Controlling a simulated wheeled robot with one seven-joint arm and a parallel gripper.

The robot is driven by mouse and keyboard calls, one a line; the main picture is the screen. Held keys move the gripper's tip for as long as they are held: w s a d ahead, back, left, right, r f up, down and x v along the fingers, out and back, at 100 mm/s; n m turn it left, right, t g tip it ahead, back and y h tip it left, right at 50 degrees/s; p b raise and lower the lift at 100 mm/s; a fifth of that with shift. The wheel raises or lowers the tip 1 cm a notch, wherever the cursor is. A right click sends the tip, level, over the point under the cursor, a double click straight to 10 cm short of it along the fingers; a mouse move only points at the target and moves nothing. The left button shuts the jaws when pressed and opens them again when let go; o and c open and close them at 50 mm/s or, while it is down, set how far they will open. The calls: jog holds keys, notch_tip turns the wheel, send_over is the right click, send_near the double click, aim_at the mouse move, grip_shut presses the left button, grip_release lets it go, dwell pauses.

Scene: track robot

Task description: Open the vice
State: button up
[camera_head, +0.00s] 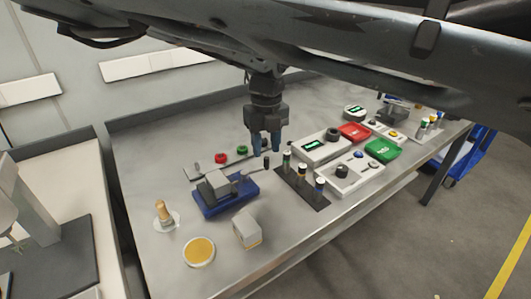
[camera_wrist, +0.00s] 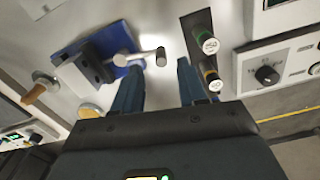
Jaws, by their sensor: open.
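The vice has a blue base (camera_head: 238,200) and grey jaws (camera_head: 217,186). It stands left of centre on the metal bench. In the wrist view the vice (camera_wrist: 84,72) is at upper left, with a crank handle (camera_wrist: 140,56) reaching right from it. I cannot tell how wide the gap between the jaws is. My gripper (camera_head: 267,151) points down above the bench, to the right of and behind the vice. Its blue fingers are apart and empty. In the wrist view the handle's round end shows just beyond the fingertips (camera_wrist: 159,66), near the left one.
A dark strip with several upright capped cylinders (camera_head: 302,171) stands close right of the vice. Control boxes (camera_head: 350,174) lie farther right. A wooden-handled stamp-like piece (camera_head: 164,212), a yellow-topped disc (camera_head: 199,251) and a pale block (camera_head: 247,231) sit nearer the front.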

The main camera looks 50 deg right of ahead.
aim_at(267, 157)
jog(key=shift+f, duration=1.65)
grip_shut()
